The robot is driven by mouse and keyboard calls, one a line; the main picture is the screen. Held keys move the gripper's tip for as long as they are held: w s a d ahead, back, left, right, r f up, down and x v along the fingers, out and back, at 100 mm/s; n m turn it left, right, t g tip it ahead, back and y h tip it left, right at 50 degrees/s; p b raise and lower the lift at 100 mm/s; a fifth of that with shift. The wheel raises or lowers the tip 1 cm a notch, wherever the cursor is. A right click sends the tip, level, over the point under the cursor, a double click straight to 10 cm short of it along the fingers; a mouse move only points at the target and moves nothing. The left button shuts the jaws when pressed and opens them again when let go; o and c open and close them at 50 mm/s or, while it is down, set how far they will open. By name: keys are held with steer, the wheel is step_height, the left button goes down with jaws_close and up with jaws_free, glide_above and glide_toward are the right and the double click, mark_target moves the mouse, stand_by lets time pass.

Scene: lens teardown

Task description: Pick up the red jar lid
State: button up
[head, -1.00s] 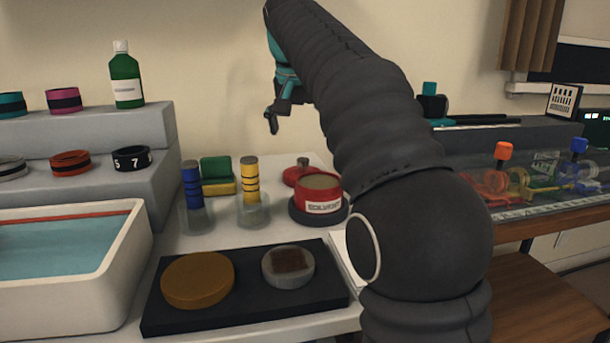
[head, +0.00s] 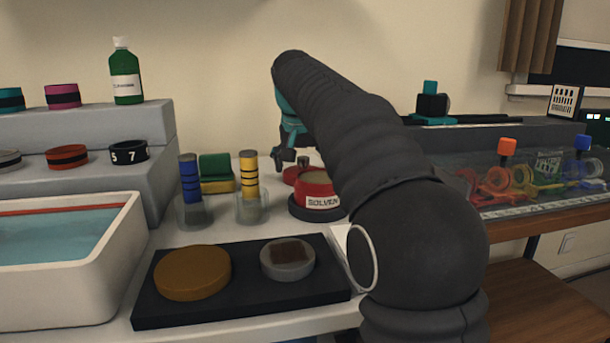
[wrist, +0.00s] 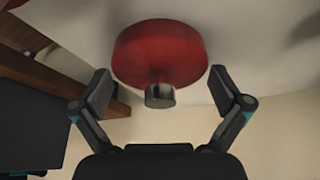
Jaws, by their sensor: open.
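The red jar lid (head: 291,176) lies on the white bench behind the red solvent jar (head: 318,190), partly hidden by the jar and my gripper. In the wrist view the lid (wrist: 160,48) is a red disc with a grey metal knob (wrist: 160,96) pointing toward the camera. My gripper (head: 284,166) is above the lid in the head view. In the wrist view my gripper (wrist: 160,88) is open, with one finger on each side of the knob. The fingers do not appear to touch the lid.
The solvent jar stands on a dark round base close to the lid. A black mat (head: 240,295) lies in front.

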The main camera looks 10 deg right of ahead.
steer(key=c, duration=0.7)
steer(key=shift+c, duration=0.2)
steer(key=shift+r, duration=0.15)
